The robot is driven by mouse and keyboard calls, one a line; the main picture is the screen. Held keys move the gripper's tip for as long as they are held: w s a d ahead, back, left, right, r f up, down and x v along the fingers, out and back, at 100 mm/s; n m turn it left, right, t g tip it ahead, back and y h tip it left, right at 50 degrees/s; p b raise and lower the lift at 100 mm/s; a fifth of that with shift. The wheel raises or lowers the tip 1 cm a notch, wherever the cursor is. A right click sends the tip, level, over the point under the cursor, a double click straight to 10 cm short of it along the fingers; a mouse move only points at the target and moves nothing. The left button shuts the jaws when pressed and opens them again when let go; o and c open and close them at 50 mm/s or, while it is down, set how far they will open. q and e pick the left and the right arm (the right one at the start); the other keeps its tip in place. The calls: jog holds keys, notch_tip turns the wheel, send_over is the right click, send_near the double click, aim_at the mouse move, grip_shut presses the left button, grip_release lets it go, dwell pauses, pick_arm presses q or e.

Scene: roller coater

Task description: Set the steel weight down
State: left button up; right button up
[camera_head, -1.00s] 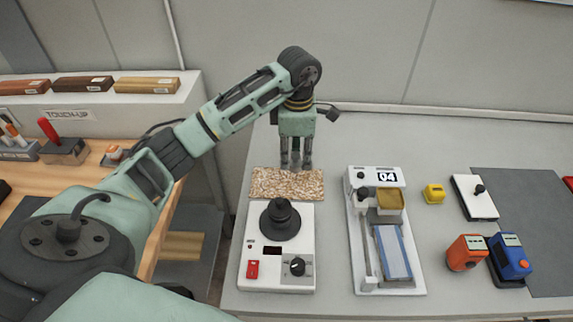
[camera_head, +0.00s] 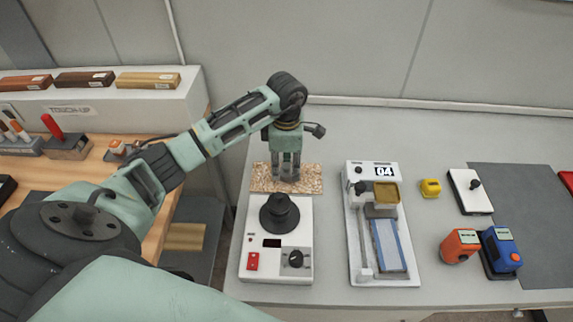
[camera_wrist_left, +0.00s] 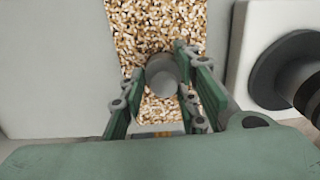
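The steel weight (camera_wrist_left: 164,76) is a small grey cylinder. In the wrist view it sits between the two fingers of my left gripper (camera_wrist_left: 160,82), which appear to touch it on both sides. In the head view my left gripper (camera_head: 286,175) points down at the speckled cork pad (camera_head: 260,181), behind the white device with a black knob. The weight's lower end is at or just above the pad; contact is hard to tell because the fingers cover much of it. My right gripper is not in view.
The white device (camera_head: 305,215) with its black knob (camera_head: 279,213) stands close in front of the pad. A white roller coater (camera_head: 355,262) stands to its right. Yellow (camera_head: 430,187), orange (camera_head: 458,246) and blue (camera_head: 505,250) items lie further right. The table behind the pad is clear.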

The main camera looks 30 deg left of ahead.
aim_at(286, 164)
pick_arm(q)
jog(key=o, duration=0.3)
jog(key=shift+o, duration=0.2)
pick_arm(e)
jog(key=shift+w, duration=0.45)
pick_arm(q)
jog(key=shift+r, duration=0.2)
jog(key=shift+w+r, duration=0.1)
jog(key=shift+r, duration=0.15)
notch_tip(286, 164, up, 12)
jog(key=b, duration=0.3)
jog(key=shift+f, duration=0.25)
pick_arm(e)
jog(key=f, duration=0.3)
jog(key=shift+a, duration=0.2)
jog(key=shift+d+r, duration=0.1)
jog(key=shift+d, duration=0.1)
